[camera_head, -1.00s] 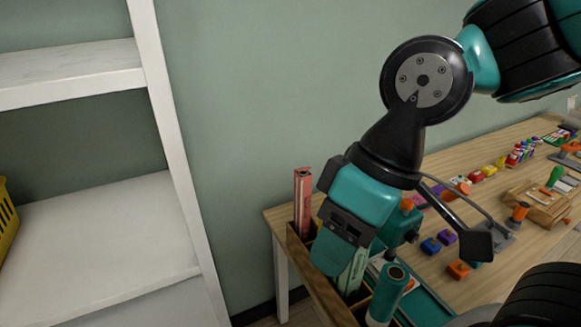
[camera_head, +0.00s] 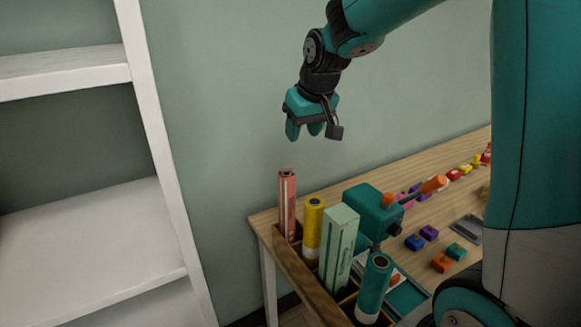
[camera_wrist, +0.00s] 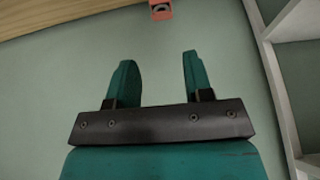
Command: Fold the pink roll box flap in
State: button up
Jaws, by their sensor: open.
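The pink roll box (camera_head: 287,205) is a tall narrow box standing upright in a compartment at the far left end of a wooden rack on the table's edge. Its top end shows in the wrist view (camera_wrist: 160,10) at the top edge. The state of its flap is too small to tell. My gripper (camera_head: 304,132) is above and slightly right of the box, well clear of it. Its two teal fingers are apart with nothing between them, and they also show in the wrist view (camera_wrist: 158,75).
A yellow roll (camera_head: 312,228), a pale green box (camera_head: 339,243) and a teal roll (camera_head: 376,286) stand in the rack (camera_head: 291,268) beside the pink box. A teal machine (camera_head: 372,208) with an orange handle is behind them. A white shelf (camera_head: 100,235) stands at left.

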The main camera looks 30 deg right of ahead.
aim_at(290, 169)
jog(key=p+x, duration=0.1)
jog(key=x, duration=1.2)
jog(key=shift+a+p, duration=0.1)
jog(key=shift+p, duration=0.25)
